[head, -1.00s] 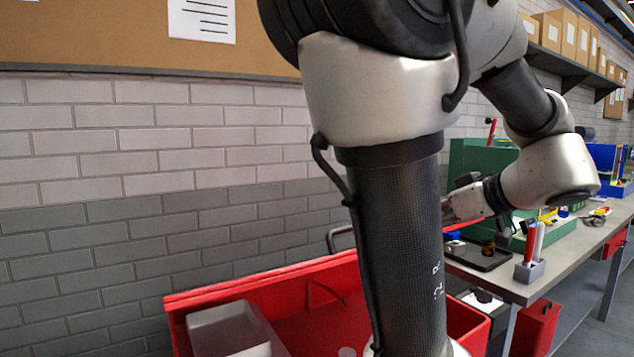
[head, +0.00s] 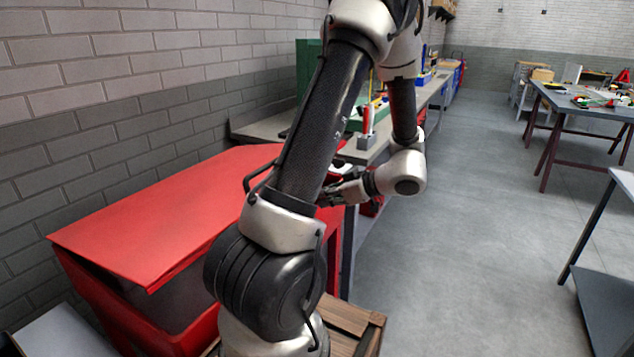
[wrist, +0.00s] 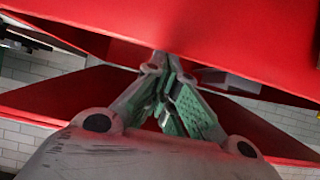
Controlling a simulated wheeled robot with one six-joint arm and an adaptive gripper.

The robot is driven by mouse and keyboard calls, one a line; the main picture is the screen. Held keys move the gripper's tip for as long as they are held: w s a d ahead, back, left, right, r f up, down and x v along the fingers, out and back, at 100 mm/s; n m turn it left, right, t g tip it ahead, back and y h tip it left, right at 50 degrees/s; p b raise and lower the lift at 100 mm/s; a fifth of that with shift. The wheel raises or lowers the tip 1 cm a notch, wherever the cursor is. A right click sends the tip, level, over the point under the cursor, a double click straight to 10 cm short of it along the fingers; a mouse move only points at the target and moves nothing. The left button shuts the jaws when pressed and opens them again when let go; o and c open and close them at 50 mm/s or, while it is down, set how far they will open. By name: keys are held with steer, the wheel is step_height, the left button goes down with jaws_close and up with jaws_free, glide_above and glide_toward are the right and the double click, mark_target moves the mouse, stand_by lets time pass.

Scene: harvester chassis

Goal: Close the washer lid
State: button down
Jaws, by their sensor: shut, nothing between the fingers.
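The washer is a red tub (head: 100,300) against the brick wall, with a flat red lid (head: 170,215) over it. The lid lies low and slightly tilted, with a gap showing along its near edge. In the wrist view the lid (wrist: 230,30) fills the top, with the tub's red wall (wrist: 50,97) below and an open wedge between them. My gripper (head: 328,196) is at the lid's right side, partly hidden by my arm. In the wrist view its fingertips (wrist: 163,68) are together, empty, and close to the lid; contact cannot be told.
A workbench (head: 365,150) with a green machine and tools stands behind the washer. A wooden crate or pallet (head: 350,325) is at the bottom. Open floor (head: 480,200) lies to the right, with tables (head: 590,105) beyond.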

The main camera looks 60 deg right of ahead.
steer(key=shift+f, duration=1.2)
